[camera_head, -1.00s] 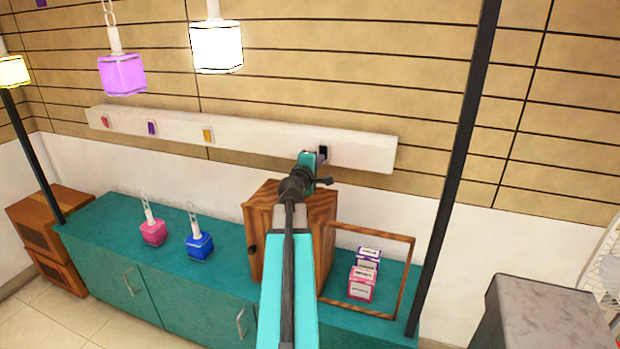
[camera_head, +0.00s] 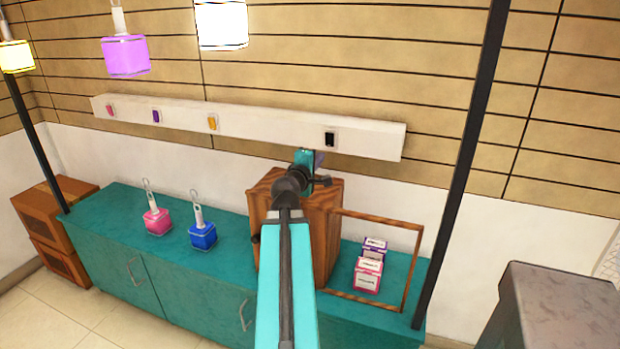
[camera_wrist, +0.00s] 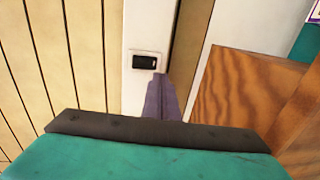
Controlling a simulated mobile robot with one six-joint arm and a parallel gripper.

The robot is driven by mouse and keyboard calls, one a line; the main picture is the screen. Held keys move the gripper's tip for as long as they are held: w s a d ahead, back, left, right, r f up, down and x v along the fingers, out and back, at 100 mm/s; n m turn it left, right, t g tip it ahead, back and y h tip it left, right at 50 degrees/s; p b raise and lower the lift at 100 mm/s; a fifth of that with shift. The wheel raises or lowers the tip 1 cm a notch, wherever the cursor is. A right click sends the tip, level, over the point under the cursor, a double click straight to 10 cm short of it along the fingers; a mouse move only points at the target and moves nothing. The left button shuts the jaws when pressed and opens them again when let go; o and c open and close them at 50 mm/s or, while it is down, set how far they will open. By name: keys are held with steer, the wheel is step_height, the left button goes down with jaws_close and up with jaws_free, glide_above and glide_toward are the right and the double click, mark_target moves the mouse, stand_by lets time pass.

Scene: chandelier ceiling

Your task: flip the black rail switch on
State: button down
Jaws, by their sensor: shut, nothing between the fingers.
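The black rail switch (camera_head: 330,139) sits on the right part of the white wall rail (camera_head: 270,134). In the wrist view the black switch (camera_wrist: 145,62) shows in its pale plate, just beyond the fingertips. My gripper (camera_head: 318,156) is below and slightly left of the switch in the head view, apart from it. In the wrist view my gripper (camera_wrist: 159,78) is shut and empty, its tips just below the switch plate. The switch's exact tilt is too small to tell.
Pink (camera_head: 110,110), purple (camera_head: 156,116) and yellow (camera_head: 212,122) switches sit farther left on the rail. A wooden cabinet (camera_head: 325,215) stands below my gripper on the teal counter (camera_head: 110,215). Lit white (camera_head: 222,24) and purple (camera_head: 127,56) lamps hang above. A dark post (camera_head: 468,150) rises right.

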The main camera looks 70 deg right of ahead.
steer(key=a+b, duration=0.1)
steer(key=b, duration=0.1)
steer(key=a+b, duration=0.1)
steer(key=b, duration=0.1)
steer(key=shift+f+b, duration=0.3)
steer(key=shift+b, duration=0.05)
steer(key=a+b, duration=0.1)
steer(key=b, duration=0.5)
steer(key=shift+a+f+b, duration=0.2)
steer(key=shift+a+b, duration=0.15)
steer(key=shift+a, duration=0.05)
steer(key=a+b, duration=0.2)
steer(key=b, duration=0.2)
steer(key=shift+s+a+f, duration=0.1)
steer(key=shift+a, duration=0.2)
steer(key=shift+r, duration=0.2)
stand_by(0.3)
